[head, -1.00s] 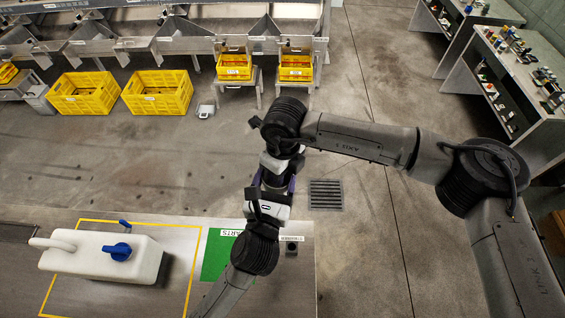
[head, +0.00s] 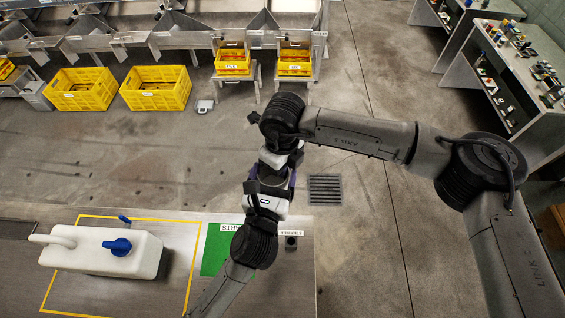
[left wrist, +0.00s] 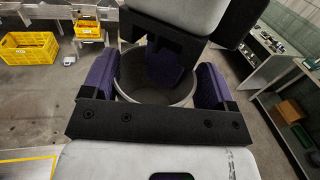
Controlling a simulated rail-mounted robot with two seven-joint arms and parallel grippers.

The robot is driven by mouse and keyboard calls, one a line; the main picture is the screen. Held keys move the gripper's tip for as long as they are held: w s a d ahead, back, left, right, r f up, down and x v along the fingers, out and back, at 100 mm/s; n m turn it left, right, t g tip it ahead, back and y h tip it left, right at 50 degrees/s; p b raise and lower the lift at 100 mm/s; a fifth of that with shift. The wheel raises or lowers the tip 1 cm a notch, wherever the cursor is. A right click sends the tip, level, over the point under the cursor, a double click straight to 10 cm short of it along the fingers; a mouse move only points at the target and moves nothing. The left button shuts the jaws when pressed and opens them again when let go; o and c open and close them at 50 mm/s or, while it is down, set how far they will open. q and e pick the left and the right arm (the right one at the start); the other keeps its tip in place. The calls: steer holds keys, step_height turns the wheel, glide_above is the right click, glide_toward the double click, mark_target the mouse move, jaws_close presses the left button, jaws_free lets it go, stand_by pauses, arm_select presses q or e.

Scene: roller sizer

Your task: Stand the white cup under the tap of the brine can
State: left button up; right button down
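The white cup (left wrist: 130,82) shows in the left wrist view, off the table, with its round open mouth facing that camera. My left gripper (left wrist: 156,88) has a purple finger pad against each side of the cup. My right gripper (left wrist: 166,68) comes from the top, with one purple finger inside the cup by the far wall; its other finger is hidden. In the head view the left gripper (head: 270,187) and right gripper (head: 276,175) meet, and they hide the cup. The white brine can (head: 85,255) lies at lower left, with a blue knob (head: 117,247) and smaller blue lever (head: 124,219).
The can sits inside a yellow outline (head: 193,265) on the grey table. A green patch (head: 213,255) and a small dark socket (head: 290,242) lie to its right. Yellow crates (head: 155,88) stand on the floor beyond.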

arm_select(q)
steer(key=o, duration=0.5)
steer(key=shift+d, duration=0.1)
steer(key=shift+s, duration=0.1)
